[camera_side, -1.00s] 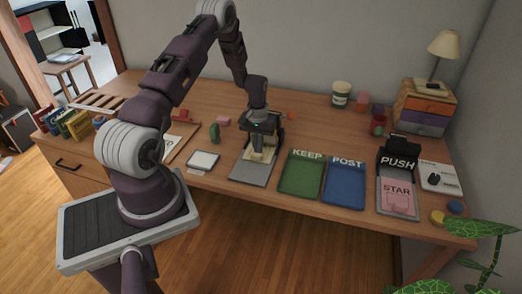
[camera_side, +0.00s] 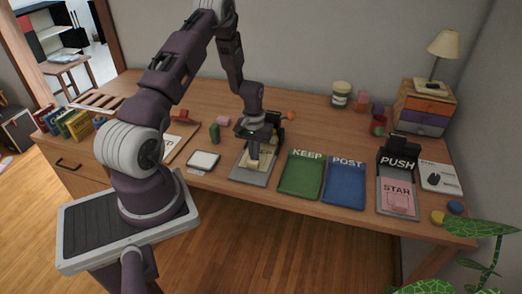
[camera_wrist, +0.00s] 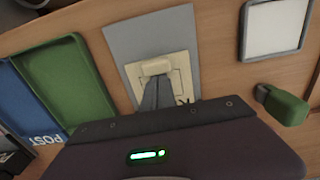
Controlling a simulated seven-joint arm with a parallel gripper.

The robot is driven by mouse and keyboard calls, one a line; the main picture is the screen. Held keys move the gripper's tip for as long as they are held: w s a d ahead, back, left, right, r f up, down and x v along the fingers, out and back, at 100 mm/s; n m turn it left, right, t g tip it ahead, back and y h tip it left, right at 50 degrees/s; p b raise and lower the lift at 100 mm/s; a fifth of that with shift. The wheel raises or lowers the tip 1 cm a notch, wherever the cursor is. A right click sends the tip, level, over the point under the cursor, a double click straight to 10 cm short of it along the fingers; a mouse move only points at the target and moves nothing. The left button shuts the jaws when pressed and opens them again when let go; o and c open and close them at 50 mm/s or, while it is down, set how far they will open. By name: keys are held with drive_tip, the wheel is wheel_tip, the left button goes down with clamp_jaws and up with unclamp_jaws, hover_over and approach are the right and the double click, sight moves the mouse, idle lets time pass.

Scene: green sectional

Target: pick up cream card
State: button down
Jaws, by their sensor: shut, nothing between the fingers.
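The cream card (camera_side: 267,160) lies on a grey plate (camera_side: 246,178) on the desk, partly hidden by my gripper in the side view. In the wrist view the card (camera_wrist: 184,64) shows thin dark printed lines and lies on the lower part of the grey plate (camera_wrist: 150,29). My gripper (camera_side: 254,165) points down over the card with its fingers shut and empty. In the wrist view the pale fingertips (camera_wrist: 156,68) overlap the card near its upper edge. I cannot tell whether they touch it.
The green KEEP tray (camera_side: 301,175) and blue POST tray (camera_side: 344,183) stand right of the plate. A white-topped pad (camera_side: 203,160) and a green object (camera_side: 214,133) are to its left. The PUSH device (camera_side: 397,160) with a pink STAR card (camera_side: 397,200) is further right.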

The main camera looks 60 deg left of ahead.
drive_tip(key=shift+s+d, duration=0.25)
wheel_tip(320, 180, up, 7)
drive_tip(key=shift+w+a, duration=0.2)
drive_tip(key=shift+a, duration=0.05)
idle(0.3)
